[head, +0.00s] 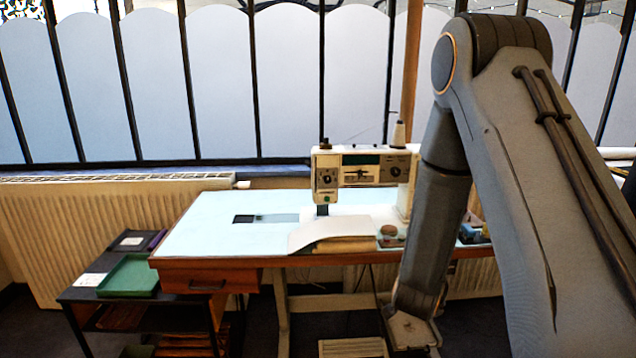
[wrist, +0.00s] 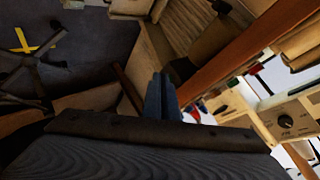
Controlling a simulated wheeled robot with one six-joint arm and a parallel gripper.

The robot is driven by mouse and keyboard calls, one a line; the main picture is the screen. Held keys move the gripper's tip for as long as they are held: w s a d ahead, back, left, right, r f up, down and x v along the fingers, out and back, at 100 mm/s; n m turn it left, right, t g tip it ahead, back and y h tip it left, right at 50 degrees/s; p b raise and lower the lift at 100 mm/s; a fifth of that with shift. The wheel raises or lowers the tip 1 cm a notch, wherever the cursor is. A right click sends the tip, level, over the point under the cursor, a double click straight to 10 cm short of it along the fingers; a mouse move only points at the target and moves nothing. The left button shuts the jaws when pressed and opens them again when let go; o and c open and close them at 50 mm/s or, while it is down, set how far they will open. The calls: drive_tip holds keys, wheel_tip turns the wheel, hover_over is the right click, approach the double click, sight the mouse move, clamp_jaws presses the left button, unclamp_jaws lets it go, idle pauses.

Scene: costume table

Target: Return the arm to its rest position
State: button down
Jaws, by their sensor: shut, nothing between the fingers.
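My gripper (wrist: 162,98) shows in the wrist view as two blue-grey fingers side by side, closed together with nothing between them. My arm (head: 440,190) fills the right of the head view, raised at the elbow, with its forearm hanging down in front of the sewing table's right part. The gripper itself cannot be made out in the head view.
A sewing machine (head: 330,175) stands on a pale-topped table (head: 205,225); its dial side (wrist: 285,122) shows close at right in the wrist view. A green tray (head: 128,276) sits on a low dark shelf at left.

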drive_tip(key=s+a+r+n+g+y+p, duration=0.25)
drive_tip(key=s+a+r+n, duration=0.35)
drive_tip(key=s, duration=0.3)
drive_tip(key=s+a+r+n+g+y+p, duration=0.1)
drive_tip(key=s+a+r+n+g+y, duration=0.3)
drive_tip(key=s, duration=0.5)
drive_tip(key=s+a+r+n+g+p, duration=0.1)
drive_tip(key=s+r+n+g, duration=0.2)
drive_tip(key=s, duration=0.9)
wheel_tip(320, 180, up, 3)
drive_tip(key=n+h, duration=0.1)
drive_tip(key=n, duration=0.1)
drive_tip(key=shift+n, duration=0.3)
